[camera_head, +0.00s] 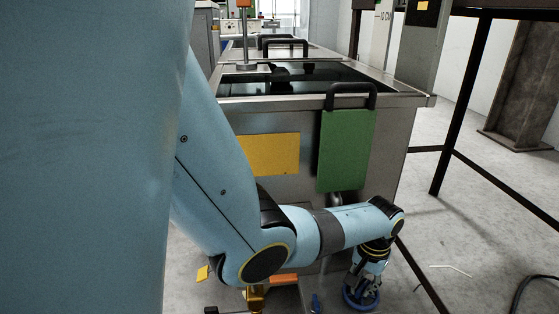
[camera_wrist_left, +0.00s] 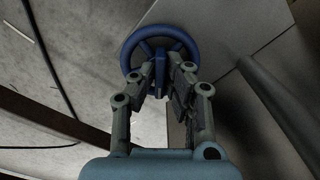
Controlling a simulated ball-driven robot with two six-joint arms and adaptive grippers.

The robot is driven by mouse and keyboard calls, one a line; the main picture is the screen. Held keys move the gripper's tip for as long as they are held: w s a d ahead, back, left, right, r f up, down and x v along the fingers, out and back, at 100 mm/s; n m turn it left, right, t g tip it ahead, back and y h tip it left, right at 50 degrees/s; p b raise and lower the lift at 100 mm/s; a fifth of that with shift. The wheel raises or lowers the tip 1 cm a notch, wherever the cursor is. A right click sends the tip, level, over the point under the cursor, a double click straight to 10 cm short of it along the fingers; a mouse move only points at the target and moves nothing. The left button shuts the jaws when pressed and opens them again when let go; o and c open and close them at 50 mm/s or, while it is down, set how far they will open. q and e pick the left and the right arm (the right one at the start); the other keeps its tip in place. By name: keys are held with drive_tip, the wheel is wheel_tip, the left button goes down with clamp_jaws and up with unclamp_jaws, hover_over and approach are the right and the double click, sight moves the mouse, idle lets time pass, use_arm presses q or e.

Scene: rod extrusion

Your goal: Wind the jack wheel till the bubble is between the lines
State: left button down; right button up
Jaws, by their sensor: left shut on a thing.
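The jack wheel is a blue spoked handwheel (camera_head: 361,297) low at the right front corner of the metal tank. My left gripper (camera_head: 366,282) reaches down to it from above. In the left wrist view the wheel (camera_wrist_left: 143,42) lies ahead of the gripper, and the two fingers (camera_wrist_left: 158,85) are closed on a blue part at the wheel's near side. Part of the wheel is hidden behind the fingers. I cannot make out the bubble or its lines in either view. My right gripper is not in view.
A steel tank (camera_head: 385,135) stands in front with a green plate (camera_head: 346,150) and a yellow plate (camera_head: 268,154) on its face. A dark table frame (camera_head: 464,95) stands to the right. A cable (camera_head: 522,290) lies on the concrete floor, which is open between them.

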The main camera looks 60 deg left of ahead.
use_arm(q)
drive_tip(key=shift+m, duration=1)
drive_tip(key=shift+m+p, duration=0.45)
drive_tip(key=shift+m, duration=0.25)
drive_tip(key=shift+m, duration=0.3)
drive_tip(key=shift+m, duration=1)
